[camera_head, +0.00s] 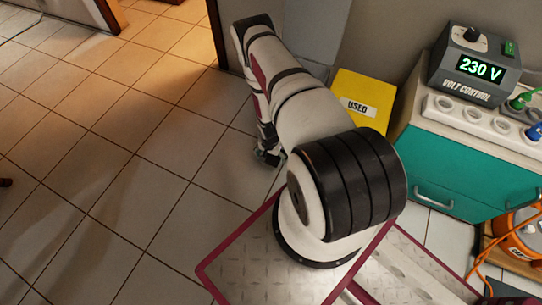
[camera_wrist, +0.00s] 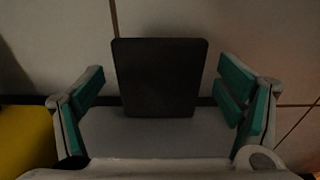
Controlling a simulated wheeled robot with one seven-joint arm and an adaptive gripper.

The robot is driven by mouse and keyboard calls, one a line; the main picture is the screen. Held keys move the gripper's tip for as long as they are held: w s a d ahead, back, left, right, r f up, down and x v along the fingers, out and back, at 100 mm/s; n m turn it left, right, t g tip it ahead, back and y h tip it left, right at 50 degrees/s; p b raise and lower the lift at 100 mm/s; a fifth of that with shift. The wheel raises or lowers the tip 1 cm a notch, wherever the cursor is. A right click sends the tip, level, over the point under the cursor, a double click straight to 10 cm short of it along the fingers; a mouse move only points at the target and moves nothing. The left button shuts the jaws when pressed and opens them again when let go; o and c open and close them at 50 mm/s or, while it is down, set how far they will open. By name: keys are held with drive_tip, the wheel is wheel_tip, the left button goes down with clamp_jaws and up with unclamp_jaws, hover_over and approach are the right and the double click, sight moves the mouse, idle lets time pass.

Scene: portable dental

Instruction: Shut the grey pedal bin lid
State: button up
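My gripper (camera_wrist: 165,100) is open, its two green-padded fingers spread apart in the wrist view. A dark, flat rectangular piece (camera_wrist: 160,77) shows between the fingers; I cannot tell if it is part of the grey pedal bin, or whether anything touches it. In the head view my arm reaches toward the back wall and bends down, with my gripper (camera_head: 267,155) low over the floor, mostly hidden by the arm. I cannot make out a grey pedal bin or its lid for certain in the head view; the arm blocks part of that area.
A yellow box marked USED (camera_head: 362,98) stands right of my arm. A teal-fronted cabinet (camera_head: 460,180) at the right carries a volt control unit (camera_head: 475,65) and a socket strip (camera_head: 470,118). An orange cable reel (camera_head: 525,240) sits lower right.

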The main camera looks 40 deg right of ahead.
sight(270, 159)
wheel_tip(270, 159, up, 12)
drive_tip(key=shift+s+a, duration=0.2)
drive_tip(key=shift+a, duration=0.25)
idle(0.6)
